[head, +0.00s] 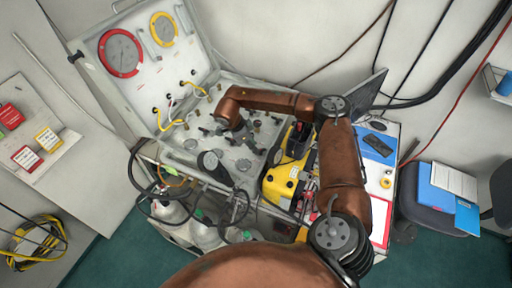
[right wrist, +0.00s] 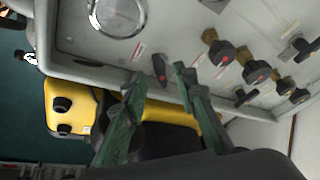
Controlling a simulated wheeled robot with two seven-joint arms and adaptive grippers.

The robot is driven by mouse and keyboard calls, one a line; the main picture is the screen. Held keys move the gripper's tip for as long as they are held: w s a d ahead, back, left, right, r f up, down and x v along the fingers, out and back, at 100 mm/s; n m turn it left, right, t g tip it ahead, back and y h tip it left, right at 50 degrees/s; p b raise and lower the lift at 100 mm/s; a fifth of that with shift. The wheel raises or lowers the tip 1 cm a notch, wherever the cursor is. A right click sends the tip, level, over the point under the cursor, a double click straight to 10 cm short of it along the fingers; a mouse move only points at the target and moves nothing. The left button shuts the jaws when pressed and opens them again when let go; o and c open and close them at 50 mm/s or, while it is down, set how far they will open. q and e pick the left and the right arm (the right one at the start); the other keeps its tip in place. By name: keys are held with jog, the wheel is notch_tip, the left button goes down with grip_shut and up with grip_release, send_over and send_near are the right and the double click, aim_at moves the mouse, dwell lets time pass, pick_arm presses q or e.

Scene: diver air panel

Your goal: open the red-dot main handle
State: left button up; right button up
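The air panel (head: 235,88) lies in an open case, with valves and knobs across it. In the right wrist view, a small black lever handle (right wrist: 159,66) with a red mark near its end stands on the grey panel face, just beyond my right fingertips. Two black knobs with red dots (right wrist: 222,52) (right wrist: 257,72) sit to its right; I cannot tell for sure which is the main handle. My right gripper (right wrist: 160,82) is open, its green fingers spread apart with nothing between them. In the head view my right wrist hides part of the panel. My left gripper is not in view.
A yellow and black unit (head: 283,180) stands right of the panel. Black hoses (head: 145,185) hang at the case's front left. A round gauge (right wrist: 117,14) sits near the lever.

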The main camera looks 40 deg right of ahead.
jog(key=shift+x, duration=1.3)
jog(key=shift+c, duration=0.5)
jog(key=shift+s, duration=0.1)
grip_shut()
